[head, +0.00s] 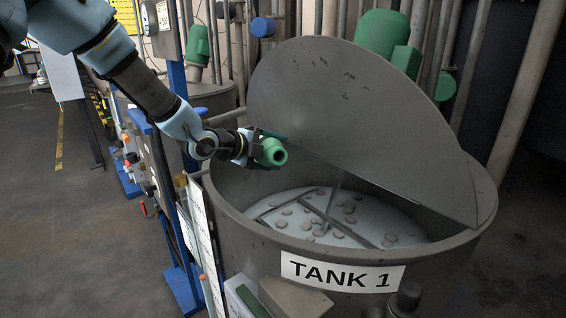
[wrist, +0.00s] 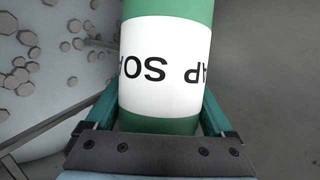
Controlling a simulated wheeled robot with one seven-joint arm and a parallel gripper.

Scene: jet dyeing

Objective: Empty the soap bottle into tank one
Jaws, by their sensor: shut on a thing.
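My gripper (head: 262,142) is shut on the green soap bottle (head: 272,152), near the rim of tank one (head: 235,218). In the head view the bottle is tipped, with its dark round mouth facing the camera and the tank side. Tank one is a grey metal drum labelled "TANK 1", with pale liquid and several brownish lumps inside. No stream from the bottle is visible.
The tank's grey lid (head: 350,110) stands raised over the back of the opening. Metal bars (head: 335,220) cross the inside. A blue-framed control panel (head: 165,180) stands left of the tank. Open floor (head: 60,230) lies further left.

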